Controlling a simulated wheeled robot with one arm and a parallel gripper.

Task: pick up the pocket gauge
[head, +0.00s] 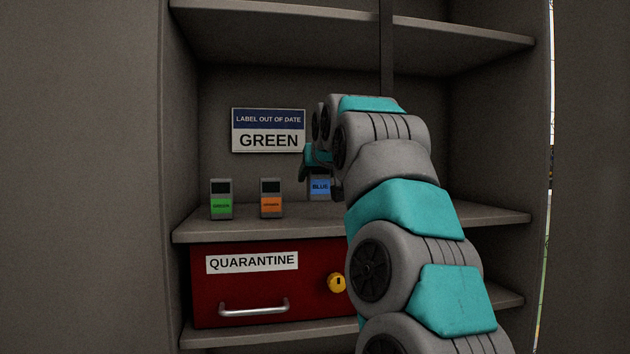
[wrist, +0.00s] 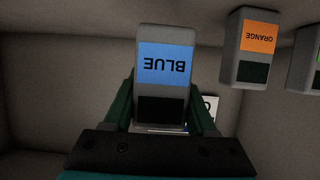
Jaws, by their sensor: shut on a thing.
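Three small grey pocket gauges with dark screens are on a cabinet shelf. The gauge with a green label (head: 221,199) stands at the left, and the gauge with an orange label (head: 271,198) stands beside it. The gauge with a blue label (head: 320,187) is at the right, partly hidden by my arm. In the wrist view the blue gauge (wrist: 166,75) sits between the fingers of my gripper (wrist: 163,112), which is shut on it. In the head view my gripper (head: 318,165) is partly hidden. I cannot tell whether the blue gauge touches the shelf.
A sign (head: 268,130) on the back wall reads "LABEL OUT OF DATE GREEN". Below the shelf (head: 250,228) is a red drawer (head: 240,285) labelled "QUARANTINE", with a handle and a yellow lock (head: 337,282). The orange gauge (wrist: 252,50) is close beside the held one.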

